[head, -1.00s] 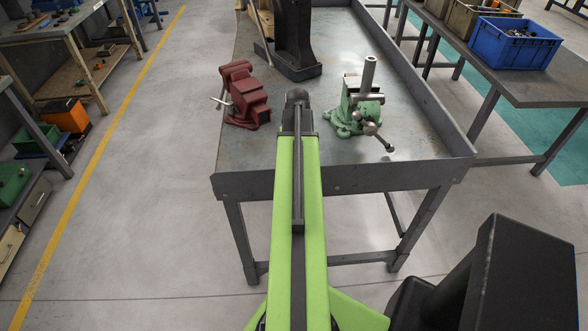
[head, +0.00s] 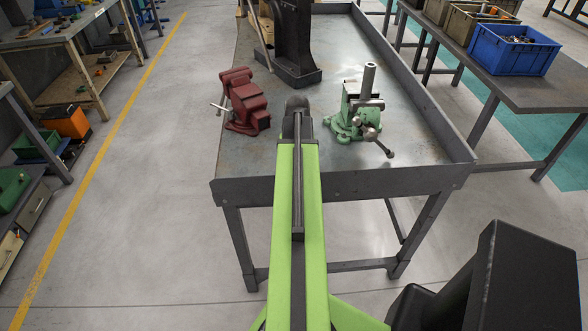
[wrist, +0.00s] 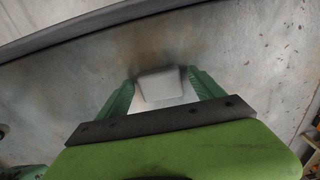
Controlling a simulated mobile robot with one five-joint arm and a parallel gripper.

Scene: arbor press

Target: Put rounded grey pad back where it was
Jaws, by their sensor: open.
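The rounded grey pad (wrist: 160,85) shows in the wrist view as a small pale grey block with rounded corners. My gripper (wrist: 161,80) has its green fingers open, one on each side of the pad. The pad lies between the fingertips over the worn metal tabletop; whether it rests on it or a finger touches it, I cannot tell. In the head view my own arm hides both the pad and my gripper.
The metal table (head: 340,186) has a raised rim. A red vise (head: 246,102) stands to the left of my arm and a green vise (head: 356,112) to the right. The dark press (head: 292,40) stands behind. A blue bin (head: 512,47) is on a bench at right.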

